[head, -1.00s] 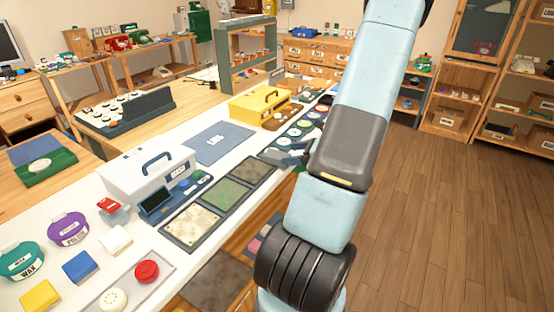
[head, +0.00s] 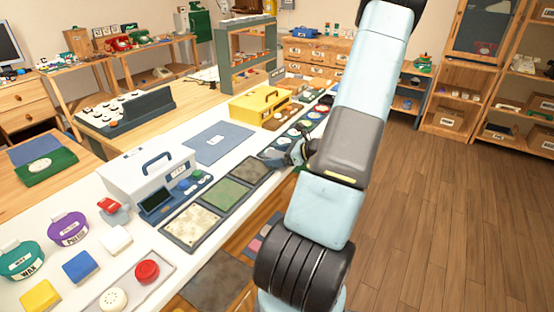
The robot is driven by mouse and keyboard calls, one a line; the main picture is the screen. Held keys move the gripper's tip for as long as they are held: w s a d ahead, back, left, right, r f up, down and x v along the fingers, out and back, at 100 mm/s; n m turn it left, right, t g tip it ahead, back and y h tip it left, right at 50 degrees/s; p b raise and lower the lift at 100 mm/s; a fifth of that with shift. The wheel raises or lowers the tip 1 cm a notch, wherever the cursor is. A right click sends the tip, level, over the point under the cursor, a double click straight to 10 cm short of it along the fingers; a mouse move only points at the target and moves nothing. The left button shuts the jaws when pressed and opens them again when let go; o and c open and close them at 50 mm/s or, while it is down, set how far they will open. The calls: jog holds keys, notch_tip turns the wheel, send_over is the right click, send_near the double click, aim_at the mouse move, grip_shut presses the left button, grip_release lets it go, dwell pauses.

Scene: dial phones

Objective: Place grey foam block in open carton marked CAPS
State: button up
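My gripper (head: 298,153) is low over the far part of the white counter, just beyond the row of textured pads. It is small, dark and partly behind my arm, so I cannot tell whether its fingers are open or hold anything. I cannot make out a grey foam block; a white block (head: 115,240), a blue block (head: 80,267) and a yellow block (head: 40,296) lie at the near left. No CAPS lettering is readable. Brown boxes with small labels stand on the right shelves, one of them a carton (head: 449,115), too small to read.
A white case (head: 150,178) with a blue handle, a blue-grey mat (head: 218,143) and a yellow toolbox (head: 260,103) occupy the counter. Purple (head: 68,229) and teal (head: 20,260) tubs stand at the left. The wooden floor (head: 440,220) at right is clear.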

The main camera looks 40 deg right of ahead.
jog(key=c, duration=1.1)
jog(key=shift+o, duration=0.2)
jog(key=shift+r, duration=0.1)
